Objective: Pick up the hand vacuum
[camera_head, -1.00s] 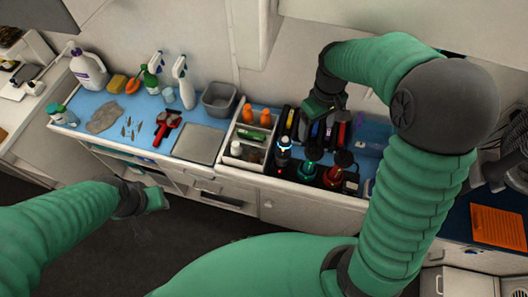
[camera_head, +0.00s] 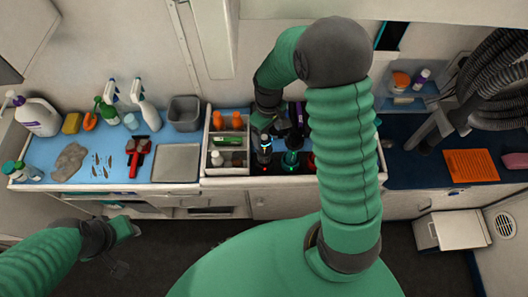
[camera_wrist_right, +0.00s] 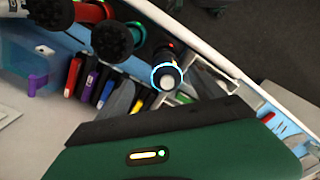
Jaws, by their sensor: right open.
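Several upright devices stand on a dark base in the counter's middle, and I cannot tell surely which is the hand vacuum. One is a dark device with a glowing blue-white ring (camera_head: 264,150). It also shows in the right wrist view (camera_wrist_right: 166,76). Beside it stand a green-bodied device (camera_head: 290,160) and a red-bodied one (camera_head: 311,163), partly hidden by my right arm. My right gripper (camera_head: 270,122) is open and empty, just behind and above the ringed device, apart from it. My left gripper (camera_head: 128,232) hangs in front of the counter at the left; its jaws are unclear.
A grey tray (camera_head: 176,163), red tool (camera_head: 137,155) and spray bottles (camera_head: 146,109) fill the left. An orange mat (camera_head: 470,166) lies right.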

